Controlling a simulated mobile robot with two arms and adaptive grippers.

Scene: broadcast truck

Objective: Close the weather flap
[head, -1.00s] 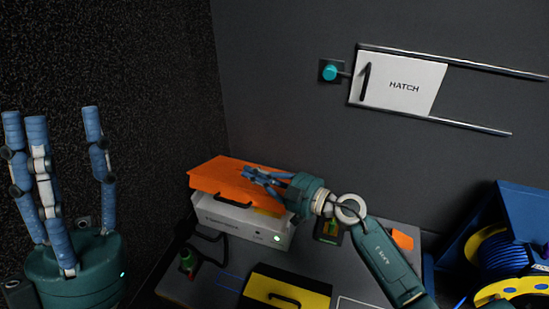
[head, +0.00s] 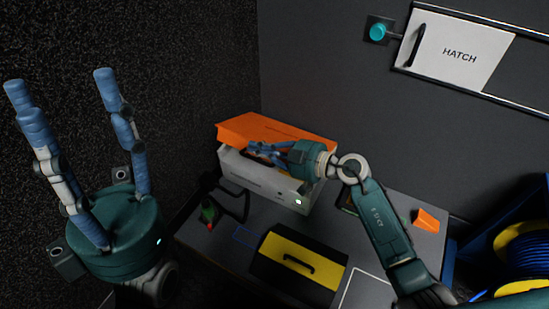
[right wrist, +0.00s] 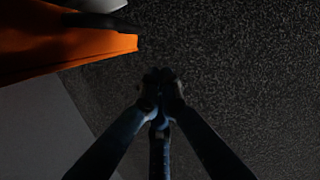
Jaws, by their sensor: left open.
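An orange flap (head: 262,128) lies over the top of a white box (head: 262,182) at the back of the table; I take it for the weather flap, with no readable label. My right gripper (head: 252,147) is at the flap's front edge, its fingers pointing left and partly covering that edge. In the right wrist view its fingers (right wrist: 158,80) come together with nothing visible between them, and the orange flap (right wrist: 60,45) is at upper left. I cannot tell whether they touch it. My left gripper (head: 62,85) is open, empty and upright at the far left.
A yellow and black case (head: 300,262) with a handle lies in front of the box. A small orange piece (head: 426,220) lies on the table (head: 392,210) at right. A hatch panel (head: 457,50) is on the wall. A blue rack with a cable reel (head: 525,255) stands at right.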

